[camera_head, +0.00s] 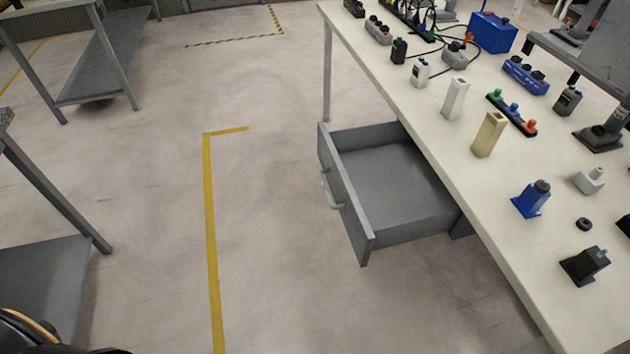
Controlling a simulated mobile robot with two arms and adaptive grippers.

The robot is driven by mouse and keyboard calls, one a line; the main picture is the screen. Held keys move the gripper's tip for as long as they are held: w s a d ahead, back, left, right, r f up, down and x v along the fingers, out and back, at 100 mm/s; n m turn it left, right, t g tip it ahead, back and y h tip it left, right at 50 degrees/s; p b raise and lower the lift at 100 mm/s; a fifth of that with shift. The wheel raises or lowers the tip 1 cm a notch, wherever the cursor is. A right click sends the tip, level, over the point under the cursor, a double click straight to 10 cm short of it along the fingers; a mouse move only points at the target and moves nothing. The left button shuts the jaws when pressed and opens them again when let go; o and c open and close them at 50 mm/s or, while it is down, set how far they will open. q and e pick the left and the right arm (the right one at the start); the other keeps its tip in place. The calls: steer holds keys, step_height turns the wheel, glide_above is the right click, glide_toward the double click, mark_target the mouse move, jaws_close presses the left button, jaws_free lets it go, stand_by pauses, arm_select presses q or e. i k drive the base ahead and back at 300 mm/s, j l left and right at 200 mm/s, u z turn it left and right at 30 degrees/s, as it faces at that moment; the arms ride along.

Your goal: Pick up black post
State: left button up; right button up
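A black block-like post (585,266) stands on the right side of the cream table, near its front edge. It has a squat body with a smaller raised part towards the right. A smaller black upright piece (399,50) stands far back on the same table; I cannot tell which of the two the task calls the black post. Neither of my grippers shows. A dark rounded part with orange and yellow cables at the lower left corner looks like part of my own body.
The cream table (545,290) also holds a blue piece (531,201), a black ring (584,224), a beige post (489,134) and a white post (454,98). A grey drawer (395,185) stands open, empty, beneath its left edge. The floor left of it is clear.

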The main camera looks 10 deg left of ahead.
mark_target(581, 268)
steer(key=u, duration=0.25)
steer(key=z, duration=1.7)
